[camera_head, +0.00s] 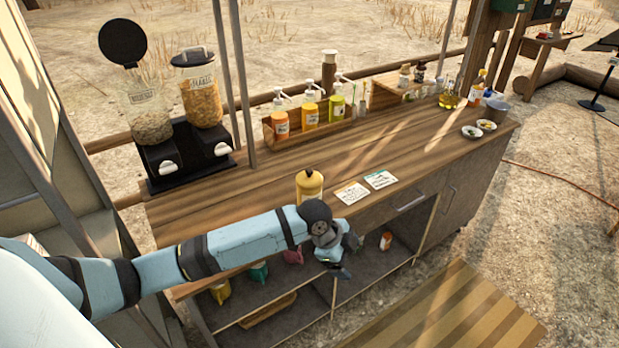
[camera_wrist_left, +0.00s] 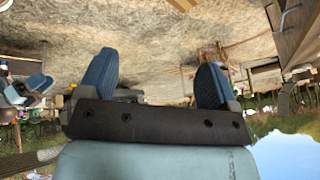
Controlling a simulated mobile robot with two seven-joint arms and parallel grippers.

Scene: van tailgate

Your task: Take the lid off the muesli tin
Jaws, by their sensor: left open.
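A clear dispenser of brown, muesli-like grain (camera_head: 150,120) stands at the counter's left end; its small label is hard to read. A round black lid (camera_head: 122,42) stands upright above its open-looking top; whether it is hinged there I cannot tell. A yellow canister with a dark knob (camera_head: 310,188) stands near the front edge of the counter. My left gripper (camera_head: 338,262) hangs in front of the counter, below and right of that canister, apart from both containers. In the left wrist view its blue fingers (camera_wrist_left: 157,80) are apart with nothing between them.
A dispenser of flakes with its lid on (camera_head: 203,100) stands right of the grain one. A wooden box of pump bottles (camera_head: 310,128) stands at the back. Two cards (camera_head: 352,194) lie by the front edge. Shelves (camera_head: 270,305) are below. The right-middle worktop (camera_head: 400,150) is clear.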

